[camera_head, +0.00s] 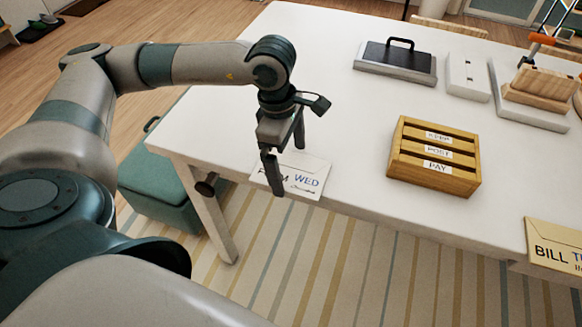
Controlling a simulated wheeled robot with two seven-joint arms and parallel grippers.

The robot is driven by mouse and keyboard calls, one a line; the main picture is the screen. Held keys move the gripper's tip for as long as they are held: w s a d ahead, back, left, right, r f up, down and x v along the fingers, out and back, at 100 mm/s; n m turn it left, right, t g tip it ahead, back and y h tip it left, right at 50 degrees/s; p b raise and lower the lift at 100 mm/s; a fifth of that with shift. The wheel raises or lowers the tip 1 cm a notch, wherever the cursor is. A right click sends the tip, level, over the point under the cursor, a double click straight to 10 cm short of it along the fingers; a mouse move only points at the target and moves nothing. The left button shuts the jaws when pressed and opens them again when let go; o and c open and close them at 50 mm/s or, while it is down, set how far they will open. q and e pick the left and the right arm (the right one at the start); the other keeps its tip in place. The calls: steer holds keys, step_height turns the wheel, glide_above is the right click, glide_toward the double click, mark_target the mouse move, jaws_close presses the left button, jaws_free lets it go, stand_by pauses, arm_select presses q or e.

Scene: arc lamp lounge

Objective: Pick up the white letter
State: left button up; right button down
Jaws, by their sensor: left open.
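The white letter (308,172) lies on the white table at its near left edge and sticks out a little over that edge. It bears printed writing, of which "WED" in blue is readable. My left gripper (287,172) points down at the letter, with its fingers apart and nothing between them. One finger hides part of the letter's writing. I cannot tell whether the fingers touch the letter. My right gripper is not in view.
A wooden sorter (432,157) labelled KEEP, POST and PAY stands right of the letter. A tan BILL envelope (556,246) overhangs the near edge at right. A black-handled grey block (396,62) and wooden pieces stand behind. A green storage box (160,180) sits on the floor left.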

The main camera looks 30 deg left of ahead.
arm_select(q)
steer(key=shift+d+f, duration=0.1)
steer(key=shift+f, duration=0.2)
steer(key=c, duration=0.9)
steer(key=shift+c, duration=0.2)
steer(key=shift+r, duration=0.15)
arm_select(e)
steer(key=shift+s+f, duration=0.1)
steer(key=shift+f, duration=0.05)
